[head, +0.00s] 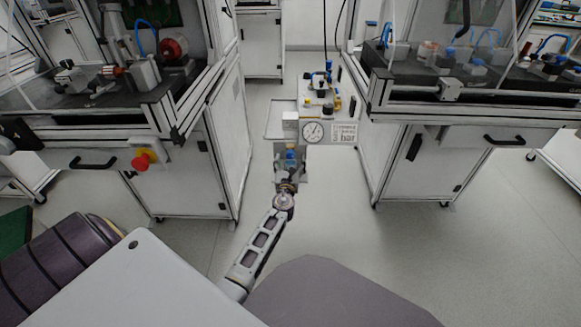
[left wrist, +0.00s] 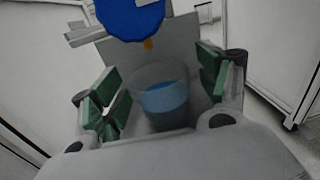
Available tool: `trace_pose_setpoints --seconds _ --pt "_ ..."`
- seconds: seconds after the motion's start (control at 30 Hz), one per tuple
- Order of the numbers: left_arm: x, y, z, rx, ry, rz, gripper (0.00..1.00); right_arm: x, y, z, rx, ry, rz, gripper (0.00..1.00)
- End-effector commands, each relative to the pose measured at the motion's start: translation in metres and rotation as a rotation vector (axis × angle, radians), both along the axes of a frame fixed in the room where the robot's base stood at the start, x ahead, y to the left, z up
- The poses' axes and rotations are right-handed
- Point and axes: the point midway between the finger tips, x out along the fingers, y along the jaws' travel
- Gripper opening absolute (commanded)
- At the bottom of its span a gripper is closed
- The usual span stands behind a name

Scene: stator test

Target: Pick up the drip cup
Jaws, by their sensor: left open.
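The drip cup (left wrist: 163,102) is a clear cup with blue liquid in it, seen in the left wrist view below a blue round part with a small orange-brown tip. My left gripper (left wrist: 160,95) is open, with its green-padded fingers on either side of the cup. A gap shows between the pads and the cup wall. In the head view my left gripper (head: 288,180) is at the front of the small stand, just below a blue part (head: 290,156). The cup is hard to make out there. My right gripper is not in view.
White cabinets stand on the left (head: 185,175) and right (head: 430,165). Open floor (head: 330,220) lies between them.

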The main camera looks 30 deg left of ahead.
Motion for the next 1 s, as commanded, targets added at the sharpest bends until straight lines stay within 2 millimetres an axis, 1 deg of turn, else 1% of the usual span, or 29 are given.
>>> trace_pose_setpoints --seconds 0.07,0.1,0.4,0.43,0.47,0.5,0.77,1.0 --pt "-0.0001 0.0 0.0 0.0 0.0 0.0 0.75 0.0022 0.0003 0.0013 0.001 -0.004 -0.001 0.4" --pt "-0.0001 0.0 0.0 0.0 0.0 0.0 0.73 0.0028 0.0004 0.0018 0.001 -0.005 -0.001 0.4" --pt "-0.0002 -0.0001 -0.0001 0.0 0.0 0.0 0.34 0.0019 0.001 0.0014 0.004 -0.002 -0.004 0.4" --pt "-0.0002 -0.0001 -0.0001 0.0 0.0 0.0 0.31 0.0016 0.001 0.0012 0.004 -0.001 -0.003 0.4" --pt "-0.0002 -0.0001 -0.0001 0.0 0.0 0.0 0.31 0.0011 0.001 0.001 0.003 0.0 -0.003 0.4" --pt "-0.0002 0.0 0.0 0.0 0.0 0.0 0.28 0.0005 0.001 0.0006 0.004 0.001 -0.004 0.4" --pt "-0.0001 0.0 0.0005 0.0 0.0 0.0 0.28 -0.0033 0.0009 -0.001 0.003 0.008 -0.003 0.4" --pt "-0.0001 0.0 0.0056 0.0 -0.001 0.0 0.28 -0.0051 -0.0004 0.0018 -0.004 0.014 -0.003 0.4"
